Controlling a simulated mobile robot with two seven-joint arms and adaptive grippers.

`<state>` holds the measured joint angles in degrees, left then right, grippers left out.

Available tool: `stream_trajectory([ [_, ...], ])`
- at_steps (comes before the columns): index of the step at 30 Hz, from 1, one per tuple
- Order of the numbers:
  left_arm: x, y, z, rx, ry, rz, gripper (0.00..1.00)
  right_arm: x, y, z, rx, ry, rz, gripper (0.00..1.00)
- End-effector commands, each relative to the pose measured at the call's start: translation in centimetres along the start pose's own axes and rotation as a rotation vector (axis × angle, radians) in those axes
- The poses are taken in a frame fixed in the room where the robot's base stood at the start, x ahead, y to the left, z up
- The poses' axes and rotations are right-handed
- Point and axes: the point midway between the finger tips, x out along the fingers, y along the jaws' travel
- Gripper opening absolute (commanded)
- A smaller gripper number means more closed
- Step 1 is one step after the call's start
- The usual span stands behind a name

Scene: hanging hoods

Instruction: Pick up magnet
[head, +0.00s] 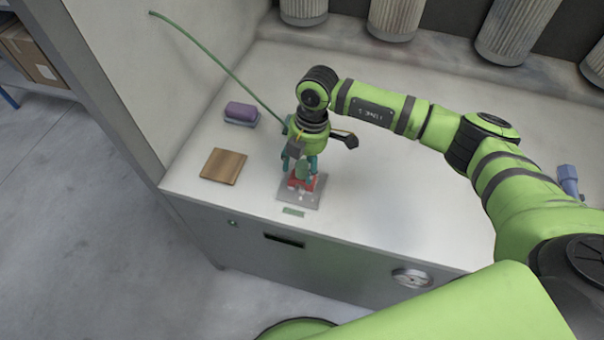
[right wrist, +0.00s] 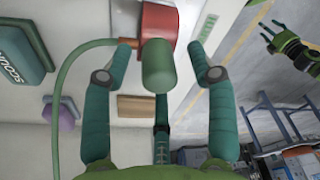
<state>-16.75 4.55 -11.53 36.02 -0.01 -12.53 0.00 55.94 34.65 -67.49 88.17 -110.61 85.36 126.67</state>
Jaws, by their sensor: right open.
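The magnet looks to be the red block (head: 306,184) with a green rounded knob (head: 302,168), on a grey plate (head: 314,195) near the counter's front edge. In the right wrist view the red block (right wrist: 158,20) is at the top, with the green knob (right wrist: 157,65) in front. My right gripper (head: 299,163) points down over it. In the right wrist view my right gripper's (right wrist: 160,74) fingers are open either side of the knob, with visible gaps. My left gripper (right wrist: 272,33) shows small at the upper right there, fingers apart and empty.
A wooden block (head: 223,166) and a purple sponge-like thing (head: 241,113) lie left of the plate. A thin green hose (head: 215,58) rises to the upper left. Blue thing (head: 568,180) at right. Grey cylinders (head: 513,30) hang behind. The counter's middle is clear.

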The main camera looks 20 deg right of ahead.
Motion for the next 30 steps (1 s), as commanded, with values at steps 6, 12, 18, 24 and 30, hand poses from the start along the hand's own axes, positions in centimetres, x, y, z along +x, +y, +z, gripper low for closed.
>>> stream_trajectory([
  [6, 0.0, 0.1, 0.2, 0.0, -0.003, 0.001, 0.61, 0.0, 0.0, 0.0, -0.001, 0.001, 0.0, 0.0],
  [12, 0.0, 0.2, 1.0, 0.0, -0.016, 0.002, 0.61, -0.1, 0.0, -0.1, -0.001, 0.002, 0.002, 0.0],
  [18, 0.1, 0.2, 1.2, -0.001, -0.021, 0.002, 0.61, -0.3, 0.1, -0.1, -0.001, 0.003, 0.003, 0.0],
  [24, 0.9, 0.2, 1.3, -0.001, -0.021, 0.002, 0.61, -2.0, 0.1, -0.3, -0.002, 0.003, 0.006, 0.0],
  [30, 2.6, 0.2, 1.5, -0.002, -0.02, 0.002, 0.61, -5.4, -0.1, 1.6, 0.006, -0.001, 0.007, 0.0],
])
